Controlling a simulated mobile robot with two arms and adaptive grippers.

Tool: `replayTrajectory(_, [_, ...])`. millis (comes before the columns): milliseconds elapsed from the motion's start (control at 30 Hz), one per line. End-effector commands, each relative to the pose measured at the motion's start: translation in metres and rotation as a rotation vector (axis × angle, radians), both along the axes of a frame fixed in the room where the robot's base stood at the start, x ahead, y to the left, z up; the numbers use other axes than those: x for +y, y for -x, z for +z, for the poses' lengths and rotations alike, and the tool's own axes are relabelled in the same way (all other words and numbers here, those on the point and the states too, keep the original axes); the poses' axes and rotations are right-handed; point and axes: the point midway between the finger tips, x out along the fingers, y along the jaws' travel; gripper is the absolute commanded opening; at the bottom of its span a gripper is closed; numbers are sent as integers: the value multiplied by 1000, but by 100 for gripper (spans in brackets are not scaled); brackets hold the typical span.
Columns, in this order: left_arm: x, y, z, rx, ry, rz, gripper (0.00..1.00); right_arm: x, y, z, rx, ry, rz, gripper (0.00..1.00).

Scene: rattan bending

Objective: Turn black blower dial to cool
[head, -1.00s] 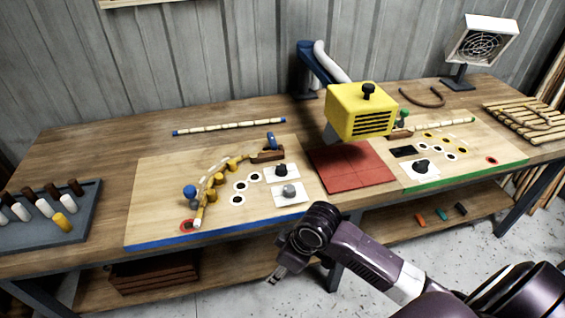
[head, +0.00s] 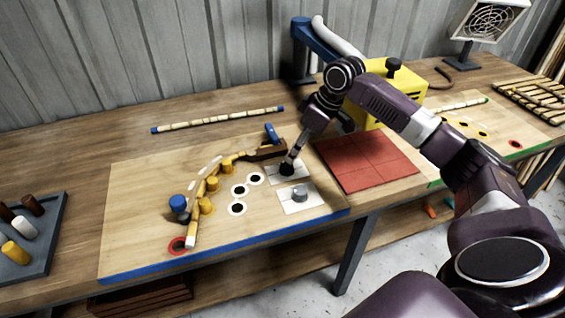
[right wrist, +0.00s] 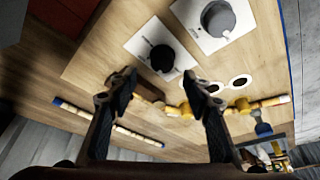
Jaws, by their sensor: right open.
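The black dial (right wrist: 162,58) sits on a white card on the left wooden board, beyond and between my right gripper's (right wrist: 160,80) fingertips in the right wrist view. The fingers are open with nothing between them, and the dial looks apart from them. In the head view my right gripper (head: 292,158) points down at this dial's card (head: 274,180) and partly hides the dial. A grey dial (head: 300,194) on its own white card stands beside it; it also shows in the wrist view (right wrist: 218,20). The card print is too blurred to read. My left gripper is out of view.
A curved rattan strip (head: 197,205) runs along yellow pegs left of the dials. A red tiled mat (head: 370,165) lies to the right. The yellow blower (head: 412,88) is partly behind my right arm. A straight rattan pole (head: 215,120) lies at the back.

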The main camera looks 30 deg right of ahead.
Motion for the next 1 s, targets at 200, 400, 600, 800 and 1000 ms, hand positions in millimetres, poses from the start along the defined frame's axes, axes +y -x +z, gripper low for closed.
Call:
replayTrajectory(200, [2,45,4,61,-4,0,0,8,-10,-30,3,-1,1,45])
replayTrajectory(400, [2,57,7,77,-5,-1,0,14,-19,-56,2,0,2,45])
replayTrajectory(600, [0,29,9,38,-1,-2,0,15,-22,-66,1,2,2,45])
replayTrajectory(800, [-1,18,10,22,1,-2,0,15,-22,-67,1,2,2,45])
replayTrajectory(1000, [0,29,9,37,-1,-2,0,15,-22,-66,0,1,2,24])
